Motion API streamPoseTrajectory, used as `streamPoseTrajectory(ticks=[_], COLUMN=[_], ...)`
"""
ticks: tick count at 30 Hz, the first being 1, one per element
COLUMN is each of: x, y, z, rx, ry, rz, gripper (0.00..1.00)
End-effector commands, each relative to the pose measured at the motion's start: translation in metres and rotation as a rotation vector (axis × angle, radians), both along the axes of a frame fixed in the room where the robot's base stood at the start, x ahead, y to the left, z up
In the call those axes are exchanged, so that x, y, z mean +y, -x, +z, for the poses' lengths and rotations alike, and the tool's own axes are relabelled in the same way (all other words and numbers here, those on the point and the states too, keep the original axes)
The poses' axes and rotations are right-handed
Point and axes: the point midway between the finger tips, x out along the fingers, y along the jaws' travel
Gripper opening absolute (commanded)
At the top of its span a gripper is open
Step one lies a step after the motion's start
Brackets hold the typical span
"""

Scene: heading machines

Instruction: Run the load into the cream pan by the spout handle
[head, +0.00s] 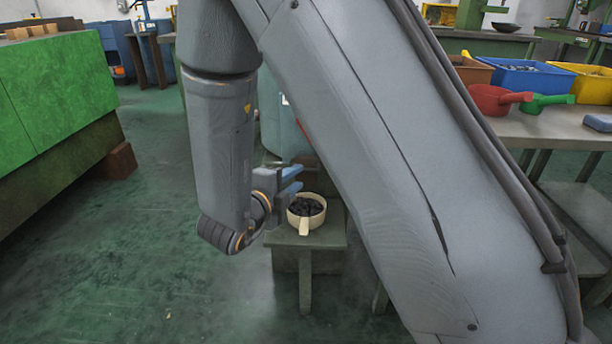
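The cream pan (320,218) sits upright on a small greenish-grey stand (328,238), with its short handle pointing towards me. Dark small pieces (306,206) lie inside it. My gripper (297,180) is just above and left of the pan, its two blue fingers pointing right with a gap between them. I see nothing between the fingers. A pale teal machine body (278,125) shows behind the gripper, mostly hidden by my arm. I cannot make out the spout handle clearly; my arm and gripper cover much of that area.
A bench (545,128) at right holds a red pan (490,99), a green pan (540,102), a blue bin (525,77) and a yellow bin (594,85). A large green cabinet (50,95) stands at left. The floor (160,240) at front left is clear.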

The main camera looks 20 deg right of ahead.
Motion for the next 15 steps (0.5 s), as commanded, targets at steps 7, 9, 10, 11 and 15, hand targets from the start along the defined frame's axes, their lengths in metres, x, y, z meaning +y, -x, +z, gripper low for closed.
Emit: streamPoseTrajectory(ticks=[7,9,10,11,15], x=[-0.024,-0.03,-0.032,-0.034,-0.039], y=[-0.029,-0.035,-0.037,-0.039,-0.044], z=[-0.01,-0.011,-0.011,-0.012,-0.012], rx=[0.001,0.001,0.001,0.001,0.002], ry=[0.0,0.0,0.0,0.0,0.001], rz=[-0.001,0.001,0.0,-0.001,0.0], gripper=[0.28,0.28,0.28,0.28,0.28])
